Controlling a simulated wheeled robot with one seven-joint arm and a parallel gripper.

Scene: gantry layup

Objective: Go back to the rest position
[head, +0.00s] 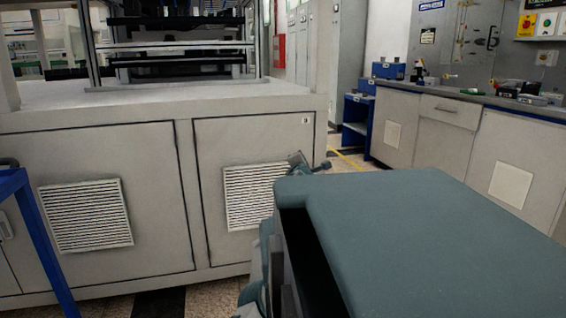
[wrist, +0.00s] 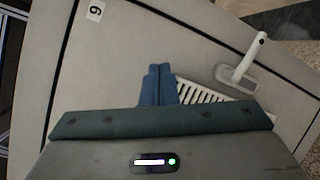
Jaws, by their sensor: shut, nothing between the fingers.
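My gripper (wrist: 158,82) shows in the wrist view as two blue fingers pressed together with nothing between them. It is in front of the cabinet door, over the edge of a slatted vent. A pale door handle (wrist: 244,62) is to the right of the fingers, apart from them. In the head view my own grey-blue arm link fills the lower right, and I cannot make out the fingers there.
A grey cabinet (head: 157,190) with vents carries a gantry frame (head: 180,46) close ahead. A blue metal frame (head: 40,235) is at the left edge. A workbench (head: 440,120) with drawers and tools stands at the right. Some floor shows between cabinet and bench.

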